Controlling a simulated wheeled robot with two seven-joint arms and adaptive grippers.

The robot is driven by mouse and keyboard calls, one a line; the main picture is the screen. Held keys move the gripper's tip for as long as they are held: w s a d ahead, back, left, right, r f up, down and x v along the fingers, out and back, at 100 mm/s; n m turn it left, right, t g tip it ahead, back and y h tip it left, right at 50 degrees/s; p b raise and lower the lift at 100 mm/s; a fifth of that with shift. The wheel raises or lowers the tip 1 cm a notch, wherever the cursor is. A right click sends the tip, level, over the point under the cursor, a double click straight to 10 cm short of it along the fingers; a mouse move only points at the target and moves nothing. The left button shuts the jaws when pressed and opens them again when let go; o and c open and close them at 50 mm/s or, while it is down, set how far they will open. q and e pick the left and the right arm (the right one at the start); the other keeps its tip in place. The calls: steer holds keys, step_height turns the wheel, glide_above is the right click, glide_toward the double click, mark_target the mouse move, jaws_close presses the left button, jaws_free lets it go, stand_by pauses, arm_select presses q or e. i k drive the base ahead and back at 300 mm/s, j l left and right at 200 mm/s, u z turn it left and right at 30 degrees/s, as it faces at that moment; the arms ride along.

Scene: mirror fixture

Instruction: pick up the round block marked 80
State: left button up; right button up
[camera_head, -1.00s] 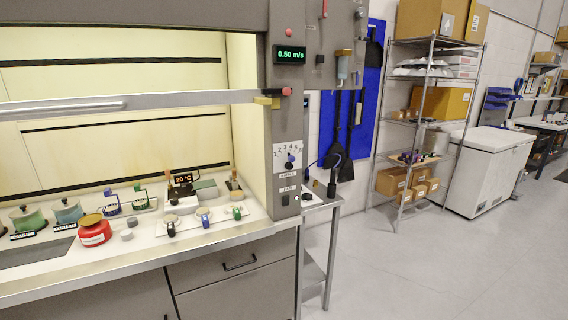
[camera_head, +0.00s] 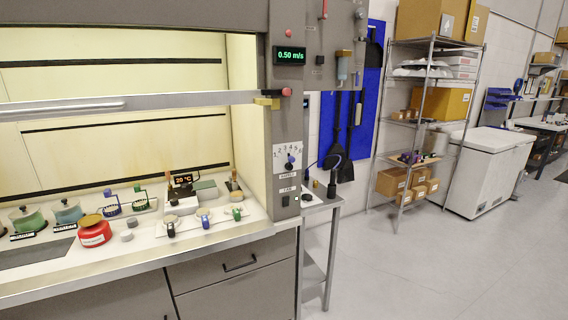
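Two small round grey pieces, one nearer (camera_head: 126,236) and one farther (camera_head: 132,222), lie on the fume hood's work surface (camera_head: 170,252), just right of a red jar (camera_head: 94,231). No marking can be read on either, so I cannot tell whether one bears 80. A grey block-like device (camera_head: 182,206) stands farther right, near a small display (camera_head: 183,179) reading 20 °C. Neither of my grippers is in view.
Several small handled items line the front right. The raised sash (camera_head: 150,105) crosses the hood. A side table (camera_head: 322,201) adjoins it; open floor (camera_head: 450,265) lies right.

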mark_target(204, 219)
steer(key=i+j+u, duration=0.1)
steer(key=j, duration=0.3)
steer(key=i+j+u, duration=0.15)
steer(key=j, duration=0.25)
steer(key=i+j+u, duration=0.1)
steer(key=i+j, duration=0.15)
steer(key=j, duration=0.15)
